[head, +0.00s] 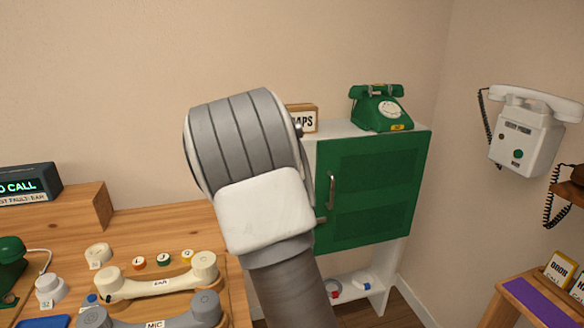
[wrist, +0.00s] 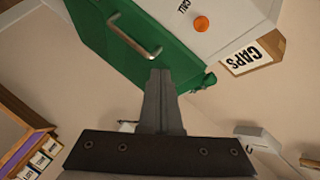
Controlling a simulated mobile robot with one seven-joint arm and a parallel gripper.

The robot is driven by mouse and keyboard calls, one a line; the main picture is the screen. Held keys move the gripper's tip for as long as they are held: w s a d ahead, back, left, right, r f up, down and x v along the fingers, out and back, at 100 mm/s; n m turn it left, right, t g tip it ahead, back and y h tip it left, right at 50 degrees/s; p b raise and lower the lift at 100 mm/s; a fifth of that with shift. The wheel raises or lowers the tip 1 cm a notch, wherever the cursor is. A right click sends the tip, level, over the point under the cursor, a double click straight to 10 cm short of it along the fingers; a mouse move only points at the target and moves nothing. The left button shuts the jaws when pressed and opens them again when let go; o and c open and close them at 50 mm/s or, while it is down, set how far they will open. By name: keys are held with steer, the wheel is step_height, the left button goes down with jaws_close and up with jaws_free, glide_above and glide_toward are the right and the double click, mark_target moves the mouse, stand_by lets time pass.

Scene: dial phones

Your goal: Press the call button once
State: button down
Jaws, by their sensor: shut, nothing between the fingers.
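An orange round button (wrist: 201,24) sits on a white surface beside partly cut-off dark lettering that seems to read CALL, in the wrist view. In the head view I do not see it; my arm covers part of the cabinet top. My gripper (wrist: 160,73) is shut and empty in the wrist view. Its tips appear over the green door, below the button in the picture and apart from it as far as I can tell. In the head view my wrist hides the gripper.
A white cabinet with a green door (head: 370,185) and metal handle (head: 331,190) stands against the wall. A green dial phone (head: 380,108) and a CAPS sign (head: 305,118) are on top. A white phone (head: 525,135) hangs right. Handsets (head: 155,284) lie on the left bench.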

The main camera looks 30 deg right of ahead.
steer(key=shift+w+d+f, duration=0.1)
steer(key=shift+d+f, duration=0.05)
steer(key=shift+f, duration=0.05)
stand_by(0.4)
steer(key=w+d+p, duration=0.2)
steer(key=w+p, duration=0.1)
steer(key=w, duration=0.5)
steer(key=shift+w+p, duration=0.25)
steer(key=shift+p, duration=0.1)
steer(key=shift+d, duration=0.1)
stand_by(1.6)
steer(key=shift+w+d, duration=0.1)
steer(key=shift+w, duration=0.3)
steer(key=shift+w+p, duration=0.35)
steer(key=shift+p, duration=0.1)
stand_by(0.5)
steer(key=shift+s, duration=0.1)
steer(key=shift+s+b, duration=0.5)
steer(key=shift+s, duration=0.15)
